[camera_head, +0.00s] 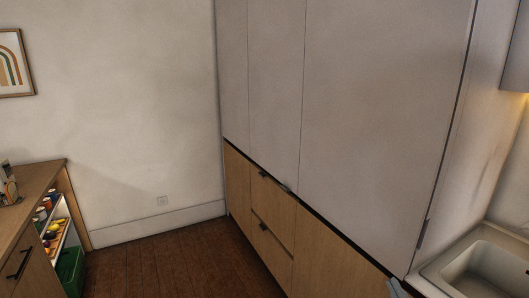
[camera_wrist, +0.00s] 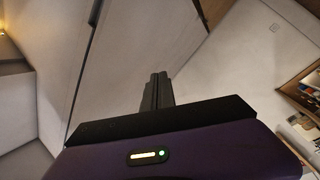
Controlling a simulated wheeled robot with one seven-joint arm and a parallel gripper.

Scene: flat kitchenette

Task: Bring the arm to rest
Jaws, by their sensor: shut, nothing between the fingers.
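My gripper (camera_wrist: 158,78) shows in the wrist view, with its two dark fingers together and nothing between them. It points toward the tall pale cabinet (camera_wrist: 128,45), and I cannot tell how far away the cabinet is. In the head view the gripper does not clearly show; only a small bluish-grey part at the bottom edge, right of the middle, may be mine.
Tall pale cabinets (camera_head: 375,110) with wooden lower fronts (camera_head: 270,220) fill the right side. A sink (camera_head: 485,270) is at the lower right. A wooden counter (camera_head: 35,190) and a green bin (camera_head: 70,272) stand at the left. The wooden floor (camera_head: 175,265) between is clear.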

